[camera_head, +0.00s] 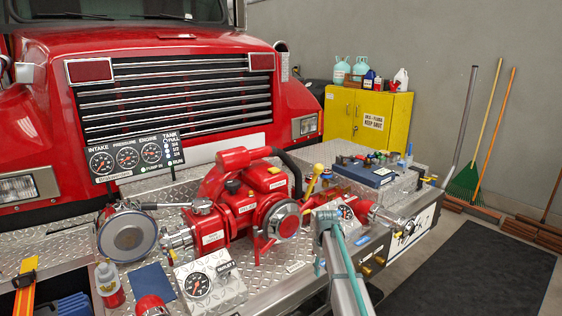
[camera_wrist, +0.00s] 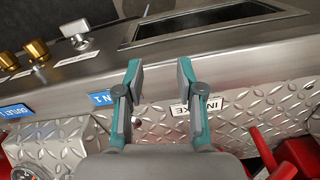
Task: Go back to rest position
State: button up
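My gripper (camera_wrist: 159,76) shows in the wrist view with its two grey and teal fingers apart and nothing between them. It is over the bumper's metal edge (camera_wrist: 75,75), beside a label reading "INTAKE" upside down (camera_wrist: 197,105). In the head view my grey and teal arm reaches in at the lower middle, in front of the red pump (camera_head: 250,205). The fingertips cannot be made out clearly there. The pump sits on the diamond-plate bumper (camera_head: 265,285) of the red truck (camera_head: 180,50).
A gauge panel (camera_head: 133,157) stands left of the pump. A yellow cabinet (camera_head: 340,115) stands behind. The dark floor mat (camera_head: 475,270) at right is clear.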

jog(key=s+f+m+g, duration=0.1)
jog(key=s+f+g, duration=0.1)
jog(key=s+f, duration=0.9)
jog(key=s+f+m+g, duration=0.2)
jog(key=s+f, duration=0.9)
jog(key=s, duration=2.1)
jog(key=s+f+m+g, duration=0.2)
jog(key=s+f, duration=0.8)
jog(key=s, duration=1.1)
jog(key=shift+s+f+g, duration=0.25)
jog(key=shift+f+g, duration=0.15)
